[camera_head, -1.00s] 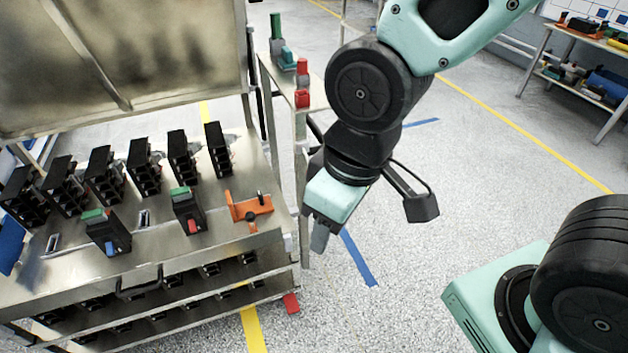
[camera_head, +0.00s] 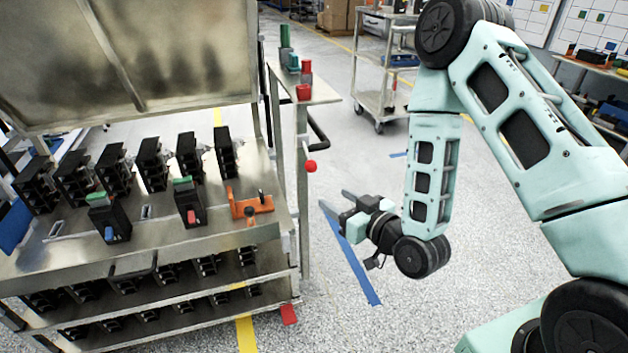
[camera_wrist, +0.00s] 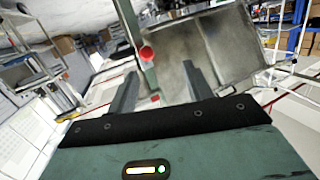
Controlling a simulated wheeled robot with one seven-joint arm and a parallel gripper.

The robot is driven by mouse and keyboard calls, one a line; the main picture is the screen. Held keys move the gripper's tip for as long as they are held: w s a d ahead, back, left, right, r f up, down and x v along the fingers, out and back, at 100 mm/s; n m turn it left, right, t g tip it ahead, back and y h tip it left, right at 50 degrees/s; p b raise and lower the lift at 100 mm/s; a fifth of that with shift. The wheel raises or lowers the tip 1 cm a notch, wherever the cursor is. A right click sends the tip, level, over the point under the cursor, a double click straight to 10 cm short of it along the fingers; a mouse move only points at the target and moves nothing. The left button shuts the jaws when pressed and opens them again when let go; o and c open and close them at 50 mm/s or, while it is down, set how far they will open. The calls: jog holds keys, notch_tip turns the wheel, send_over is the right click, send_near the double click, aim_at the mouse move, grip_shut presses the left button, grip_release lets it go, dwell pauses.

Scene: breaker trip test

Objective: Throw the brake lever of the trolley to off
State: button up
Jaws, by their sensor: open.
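The trolley (camera_head: 262,232) is a metal bench on the left with a side post. A lever with a red ball knob (camera_head: 310,166) sticks out from the post at its right end. The same knob (camera_wrist: 147,53) shows in the wrist view, a little beyond and between the finger lines. My gripper (camera_head: 335,199) is open and empty, to the lower right of the knob and apart from it. Its two fingers (camera_wrist: 159,68) show in the wrist view with nothing between them. The lever's rod is mostly too small to make out.
A black push handle (camera_head: 318,133) curves out just above the knob. A red block (camera_head: 289,314) sits at the trolley's lower right corner. Black breakers (camera_head: 150,164) line the trolley top. Another cart (camera_head: 377,103) stands behind.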

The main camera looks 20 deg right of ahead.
aim_at(314, 170)
jog(key=shift+m+t+h, duration=0.5)
jog(key=shift+m+t, duration=0.1)
jog(key=shift+t, duration=0.3)
jog(key=p+x, duration=0.1)
jog(key=x, duration=0.4)
jog(key=d+p+x, duration=0.1)
jog(key=x, duration=0.4)
jog(key=d+p+x, duration=0.1)
jog(key=x, duration=0.4)
jog(key=shift+w+f, duration=0.25)
jog(key=shift+w, duration=0.1)
grip_shut()
